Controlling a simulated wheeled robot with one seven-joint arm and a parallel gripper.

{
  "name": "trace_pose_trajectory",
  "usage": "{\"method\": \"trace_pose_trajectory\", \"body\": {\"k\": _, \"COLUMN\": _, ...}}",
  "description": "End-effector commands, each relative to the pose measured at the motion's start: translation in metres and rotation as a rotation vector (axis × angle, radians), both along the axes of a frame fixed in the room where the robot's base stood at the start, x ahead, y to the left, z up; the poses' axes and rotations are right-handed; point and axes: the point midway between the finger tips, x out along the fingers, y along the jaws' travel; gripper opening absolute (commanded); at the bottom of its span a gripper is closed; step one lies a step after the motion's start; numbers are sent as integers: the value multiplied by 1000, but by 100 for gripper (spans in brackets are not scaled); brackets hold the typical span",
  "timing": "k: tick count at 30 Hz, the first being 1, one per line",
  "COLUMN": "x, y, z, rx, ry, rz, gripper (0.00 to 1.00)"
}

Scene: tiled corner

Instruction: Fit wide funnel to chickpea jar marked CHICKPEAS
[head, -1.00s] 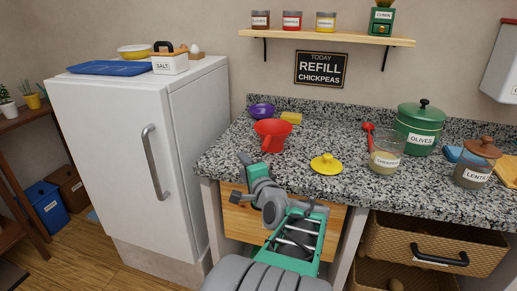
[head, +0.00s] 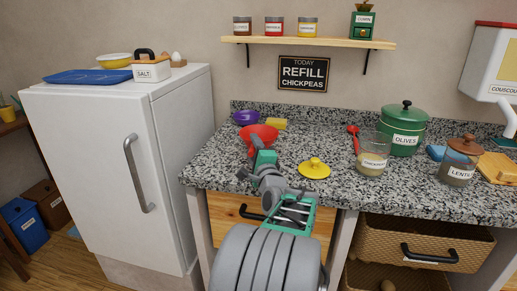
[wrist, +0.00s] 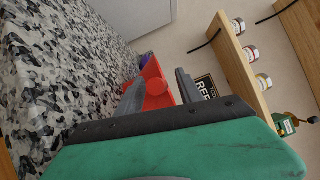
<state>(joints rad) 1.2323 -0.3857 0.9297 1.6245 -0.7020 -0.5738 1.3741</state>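The wide red funnel (head: 264,132) is on the granite counter near its left end, partly hidden by my gripper. My gripper (head: 249,158) is at the counter's front edge, just in front of the funnel. In the wrist view its fingers (wrist: 157,80) stand apart, with the red funnel (wrist: 150,70) showing between and beyond them; I cannot tell whether they touch it. The clear jar marked CHICKPEAS (head: 371,155) stands upright to the right, lidless, with pale contents low inside. A yellow knobbed lid (head: 314,169) lies on the counter between funnel and jar.
A purple bowl (head: 246,117) and yellow sponge (head: 276,124) lie behind the funnel. A red spoon (head: 354,138), green OLIVES pot (head: 403,130) and LENTIL jar (head: 460,162) flank the chickpea jar. The white fridge (head: 80,170) stands left. A shelf (head: 310,42) hangs above.

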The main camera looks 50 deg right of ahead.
Motion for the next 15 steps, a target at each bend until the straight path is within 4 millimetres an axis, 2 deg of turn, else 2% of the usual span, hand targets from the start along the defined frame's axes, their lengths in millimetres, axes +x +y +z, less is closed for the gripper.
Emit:
{"method": "trace_pose_trajectory", "body": {"k": 2, "x": 0, "y": 0, "z": 0, "rx": 0, "ry": 0, "rz": 0, "gripper": 36}}
{"method": "trace_pose_trajectory", "body": {"k": 15, "x": 0, "y": 0, "z": 0, "rx": 0, "ry": 0, "rz": 0, "gripper": 0}}
